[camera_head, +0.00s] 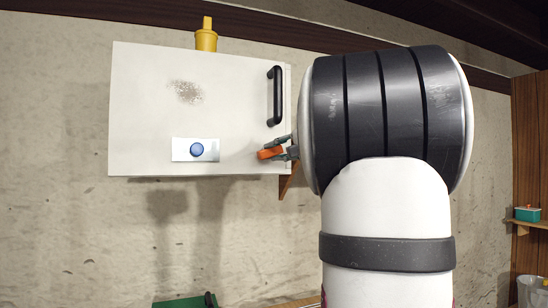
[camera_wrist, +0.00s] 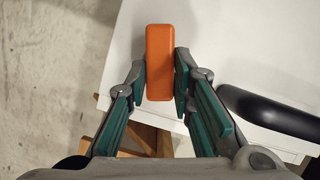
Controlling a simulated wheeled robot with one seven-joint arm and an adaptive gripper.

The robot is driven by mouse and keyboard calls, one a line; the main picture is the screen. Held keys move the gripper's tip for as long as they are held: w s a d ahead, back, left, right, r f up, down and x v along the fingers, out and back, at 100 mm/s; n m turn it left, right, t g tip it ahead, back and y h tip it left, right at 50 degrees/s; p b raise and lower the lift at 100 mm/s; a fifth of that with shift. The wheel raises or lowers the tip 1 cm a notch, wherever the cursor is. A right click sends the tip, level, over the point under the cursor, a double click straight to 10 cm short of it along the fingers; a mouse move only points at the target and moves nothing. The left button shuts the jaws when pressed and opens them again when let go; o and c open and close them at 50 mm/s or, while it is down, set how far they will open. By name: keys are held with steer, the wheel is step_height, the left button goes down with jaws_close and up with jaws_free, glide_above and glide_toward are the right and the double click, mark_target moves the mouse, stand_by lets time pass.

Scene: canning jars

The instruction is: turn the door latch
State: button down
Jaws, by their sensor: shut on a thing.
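The door latch is an orange bar (camera_wrist: 158,70) on the white cabinet door (camera_wrist: 225,40). In the wrist view my gripper (camera_wrist: 160,82) has one finger on each side of the bar and is shut on it. In the head view the orange latch (camera_head: 268,153) sits near the door's lower right corner and lies roughly level, with my gripper (camera_head: 282,150) at its right end. The white door (camera_head: 230,110) appears closed. My arm hides what is right of the cabinet.
A black handle (camera_head: 274,95) stands above the latch. A yellow bottle (camera_head: 206,40) is on top of the cabinet. A wooden bracket (camera_head: 289,182) is below. A shelf (camera_head: 528,223) holds a teal box.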

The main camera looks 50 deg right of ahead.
steer(key=shift+f+m+t+b, duration=0.3)
steer(key=shift+m+t+b, duration=0.5)
steer(key=shift+m, duration=0.6)
steer(key=c, duration=1.4)
jaws_free()
steer(key=s+a, duration=0.1)
steer(key=s, duration=1.1)
steer(key=shift+a, duration=0.4)
